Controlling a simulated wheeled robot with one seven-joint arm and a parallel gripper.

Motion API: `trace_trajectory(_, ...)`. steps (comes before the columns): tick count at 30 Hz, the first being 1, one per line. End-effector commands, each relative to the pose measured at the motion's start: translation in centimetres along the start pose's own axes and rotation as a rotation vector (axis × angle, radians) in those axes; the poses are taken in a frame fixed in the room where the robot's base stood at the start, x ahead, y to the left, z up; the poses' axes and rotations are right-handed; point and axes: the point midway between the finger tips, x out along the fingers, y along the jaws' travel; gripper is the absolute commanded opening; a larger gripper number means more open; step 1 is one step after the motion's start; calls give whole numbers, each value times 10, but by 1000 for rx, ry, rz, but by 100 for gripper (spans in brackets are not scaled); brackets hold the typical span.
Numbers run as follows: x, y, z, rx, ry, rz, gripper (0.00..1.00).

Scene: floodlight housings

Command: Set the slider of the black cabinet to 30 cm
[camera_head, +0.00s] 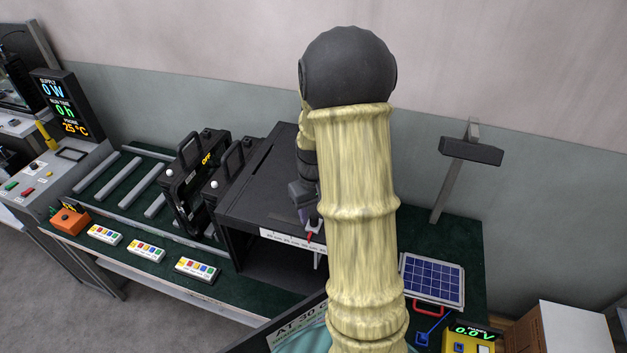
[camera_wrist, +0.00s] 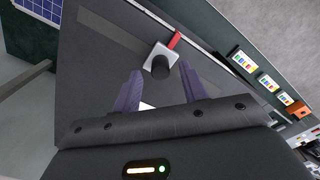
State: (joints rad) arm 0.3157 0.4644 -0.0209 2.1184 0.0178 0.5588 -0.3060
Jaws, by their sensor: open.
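The black cabinet (camera_head: 255,195) stands on the green bench with an open front. A pale scale strip (camera_head: 278,238) runs along its top front edge; its numbers are too small to read. The slider (camera_head: 313,226) is a light block with a red pointer, at the strip's right part beside my arm. In the wrist view the slider (camera_wrist: 153,52) shows a black knob and the red pointer. My gripper (camera_wrist: 160,68) is open, its purple fingers on either side of the knob in the picture; I cannot tell whether they touch it. My arm hides the cabinet's right part.
Black floodlight housings with handles (camera_head: 192,180) stand left of the cabinet, by a roller rack (camera_head: 115,178). A solar panel (camera_head: 432,279) and a yellow meter (camera_head: 468,341) lie to the right. A lamp stand (camera_head: 470,152) rises behind. A sign at the front is partly hidden.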

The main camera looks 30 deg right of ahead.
Motion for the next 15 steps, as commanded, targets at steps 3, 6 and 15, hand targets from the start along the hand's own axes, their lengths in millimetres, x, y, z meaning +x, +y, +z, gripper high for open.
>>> trace_trajectory(3, -17, 0, -1, 0, 6, 2, 43)
trace_trajectory(6, -35, 0, -1, -1, 8, 2, 43)
trace_trajectory(15, -95, 0, -1, -2, 8, 3, 43)
